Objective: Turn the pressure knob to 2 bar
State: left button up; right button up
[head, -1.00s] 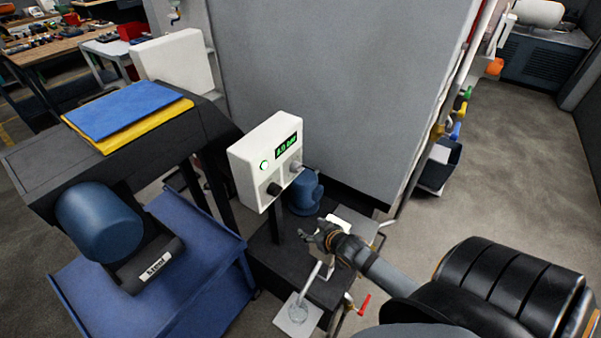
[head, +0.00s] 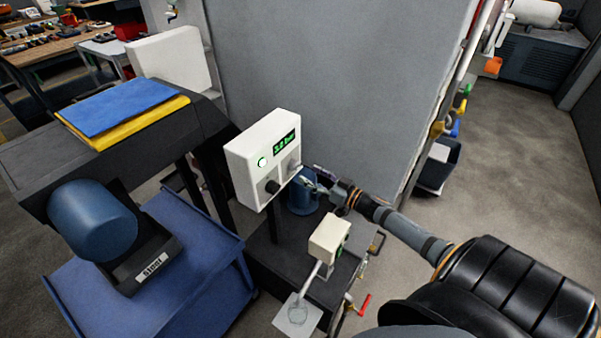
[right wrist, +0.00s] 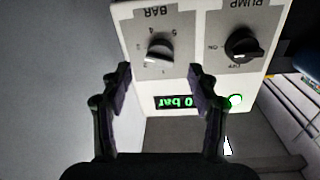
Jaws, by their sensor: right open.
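The right wrist view shows the pressure knob (right wrist: 158,50) on a plate marked BAR, and the display (right wrist: 178,102), upside down and partly hidden by a finger. Its first digit is not clear; it seems to end in "0 bar". My right gripper (head: 307,176) is open just in front of the box. In the right wrist view my right gripper (right wrist: 159,72) has its fingertips either side of the knob's line, apparently short of it. My left gripper is out of view.
A black PUMP knob (right wrist: 242,45) sits beside the pressure knob, and a lit green button (head: 262,162) is on the box. A small cream box (head: 328,238) stands below my right gripper. A large grey panel (head: 330,90) rises behind.

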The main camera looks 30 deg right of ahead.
aim_at(296, 166)
jog(key=x, duration=0.5)
jog(key=shift+c, duration=0.3)
jog(key=c, duration=1.1)
jog(key=shift+d+f+n+y+b, duration=0.15)
jog(key=shift+n+b, duration=0.8)
jog(key=shift+n, duration=1.8)
jog(key=shift+r+n+y+b, duration=0.15)
jog(key=shift+n+b, duration=0.75)
jog(key=shift+n, duration=1.85)
jog(key=shift+f, duration=0.1)
